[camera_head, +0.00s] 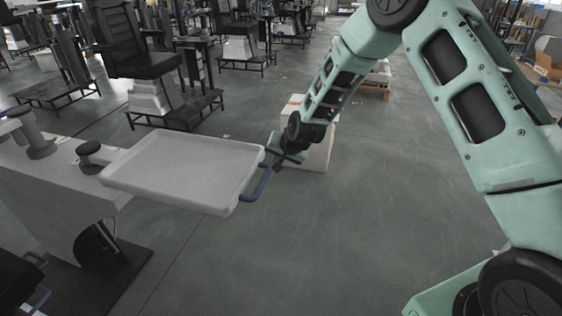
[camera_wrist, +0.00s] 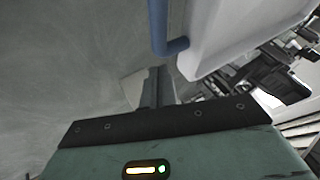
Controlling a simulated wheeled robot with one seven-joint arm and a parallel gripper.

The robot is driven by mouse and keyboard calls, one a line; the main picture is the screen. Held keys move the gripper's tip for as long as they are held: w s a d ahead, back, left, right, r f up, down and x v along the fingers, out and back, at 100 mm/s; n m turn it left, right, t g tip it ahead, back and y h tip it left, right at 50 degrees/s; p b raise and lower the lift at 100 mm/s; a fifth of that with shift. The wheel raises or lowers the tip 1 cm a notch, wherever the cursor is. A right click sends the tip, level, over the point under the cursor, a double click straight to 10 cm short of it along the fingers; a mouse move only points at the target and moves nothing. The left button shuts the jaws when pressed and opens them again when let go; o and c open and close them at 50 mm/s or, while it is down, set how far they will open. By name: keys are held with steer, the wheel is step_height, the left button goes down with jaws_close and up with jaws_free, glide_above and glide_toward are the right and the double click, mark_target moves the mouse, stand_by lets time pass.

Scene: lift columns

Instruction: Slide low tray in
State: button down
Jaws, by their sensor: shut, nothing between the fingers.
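A white shallow tray (camera_head: 180,172) with raised rims sticks out to the right from a white lift column unit (camera_head: 55,185). It is empty and has a blue bar handle (camera_head: 257,186) on its right edge. My gripper (camera_head: 277,163) is shut and empty, beside the far end of the handle. In the wrist view, the closed fingers (camera_wrist: 155,88) point toward the blue handle (camera_wrist: 157,25) and the tray's white side (camera_wrist: 225,35). I cannot tell whether the fingertips touch the handle.
A white box (camera_head: 318,150) stands on the floor behind my gripper. Black chairs on lift columns (camera_head: 150,65) fill the back left. The grey floor (camera_head: 330,240) right of the tray is clear.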

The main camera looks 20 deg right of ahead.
steer(key=b+v, duration=0.2)
steer(key=v, duration=0.8)
steer(key=shift+b, duration=0.35)
steer(key=shift+s+d, duration=0.1)
steer(key=shift+d, duration=0.1)
